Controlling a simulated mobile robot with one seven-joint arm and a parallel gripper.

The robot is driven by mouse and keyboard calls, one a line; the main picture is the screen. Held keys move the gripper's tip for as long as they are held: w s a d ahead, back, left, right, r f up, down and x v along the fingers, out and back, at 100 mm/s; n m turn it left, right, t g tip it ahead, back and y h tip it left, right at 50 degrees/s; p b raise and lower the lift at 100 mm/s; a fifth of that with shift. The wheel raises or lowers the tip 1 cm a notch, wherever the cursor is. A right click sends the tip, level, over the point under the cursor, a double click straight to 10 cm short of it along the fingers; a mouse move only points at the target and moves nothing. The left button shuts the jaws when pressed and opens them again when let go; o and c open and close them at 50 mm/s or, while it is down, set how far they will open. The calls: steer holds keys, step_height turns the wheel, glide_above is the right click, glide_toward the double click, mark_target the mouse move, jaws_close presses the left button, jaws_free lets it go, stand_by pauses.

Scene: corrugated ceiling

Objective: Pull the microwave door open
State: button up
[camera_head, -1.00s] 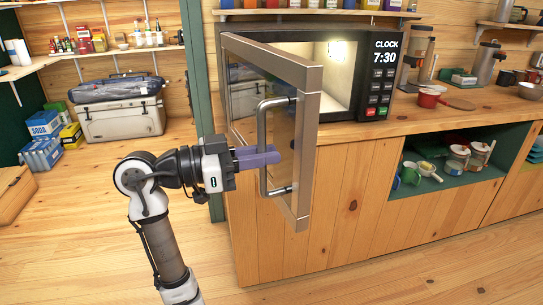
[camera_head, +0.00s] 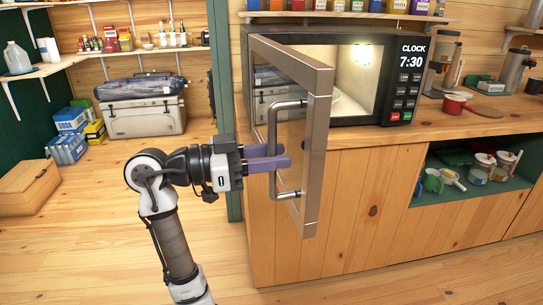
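The microwave (camera_head: 398,85) stands on the wooden counter with its light on and its clock reading 7:30. Its door (camera_head: 316,125) is swung wide open toward me, hinged on the left, so the lit inside shows. A plate is partly visible inside, behind the door frame. The door's metal bar handle (camera_head: 272,150) faces left. My gripper (camera_head: 288,156) is at the handle, with its two purple fingers apart, one above the other. The fingertips reach to the bar and overlap it in the picture. I cannot tell whether they touch it.
The counter (camera_head: 460,122) holds a red pan (camera_head: 453,104) and jars to the right. An open green shelf below holds mugs. A shelf with colourful jars runs above the microwave. A cooler (camera_head: 145,117) and soda boxes (camera_head: 68,145) stand at the back left. The floor in front is clear.

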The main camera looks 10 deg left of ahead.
steer(key=b+v, duration=0.2)
steer(key=v, duration=1.1)
steer(key=shift+s+a, duration=0.2)
steer(key=shift+a, duration=0.2)
